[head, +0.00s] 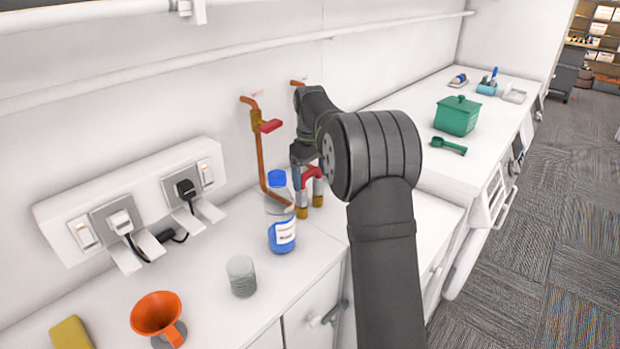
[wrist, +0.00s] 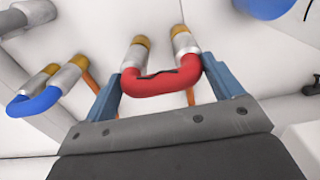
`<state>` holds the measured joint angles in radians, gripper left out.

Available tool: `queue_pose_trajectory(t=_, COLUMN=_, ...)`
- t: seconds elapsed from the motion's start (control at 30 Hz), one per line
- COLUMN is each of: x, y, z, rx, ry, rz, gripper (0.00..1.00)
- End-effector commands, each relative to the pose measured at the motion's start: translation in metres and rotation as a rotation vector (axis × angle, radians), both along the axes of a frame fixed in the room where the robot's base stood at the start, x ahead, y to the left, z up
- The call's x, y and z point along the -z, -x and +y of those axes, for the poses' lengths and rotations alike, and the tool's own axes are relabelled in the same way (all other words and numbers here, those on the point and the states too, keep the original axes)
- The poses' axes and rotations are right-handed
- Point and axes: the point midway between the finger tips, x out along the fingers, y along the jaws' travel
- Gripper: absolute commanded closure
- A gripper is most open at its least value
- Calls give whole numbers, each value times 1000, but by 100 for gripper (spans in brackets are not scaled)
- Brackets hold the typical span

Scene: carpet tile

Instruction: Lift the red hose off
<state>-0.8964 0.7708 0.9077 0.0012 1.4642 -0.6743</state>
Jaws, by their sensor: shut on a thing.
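The red hose (wrist: 160,82) is a short U-shaped piece with metal collars and brass-coloured ends. My gripper (wrist: 163,72) is shut on it, one blue-grey finger on each side. In the head view the red hose (head: 312,173) shows under my gripper (head: 308,165), bend up and legs pointing down, near the wall above the counter. I cannot tell whether its brass ends are still joined to anything. Orange pipes show behind it in the wrist view. A similar blue hose (wrist: 38,102) is to the left in the wrist view; my arm hides that area in the head view.
A blue-capped bottle (head: 281,215) stands close left of the hose, before a copper pipe (head: 262,160) with a red handle. A grey cup (head: 241,276), orange funnel (head: 159,315) and wall sockets (head: 135,205) lie further left. A green box (head: 457,115) and scoop (head: 448,146) are right.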

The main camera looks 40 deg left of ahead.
Motion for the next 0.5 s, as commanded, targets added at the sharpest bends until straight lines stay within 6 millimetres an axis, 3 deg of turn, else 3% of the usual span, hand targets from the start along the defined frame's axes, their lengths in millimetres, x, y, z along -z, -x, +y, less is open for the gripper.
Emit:
queue_pose_trajectory(t=0.2, x=-33, y=0, z=1, rx=0, ry=-3, rz=-3, gripper=40)
queue_pose_trajectory(t=0.5, x=-69, y=-20, z=-57, rx=5, ry=-2, rz=-2, gripper=40)
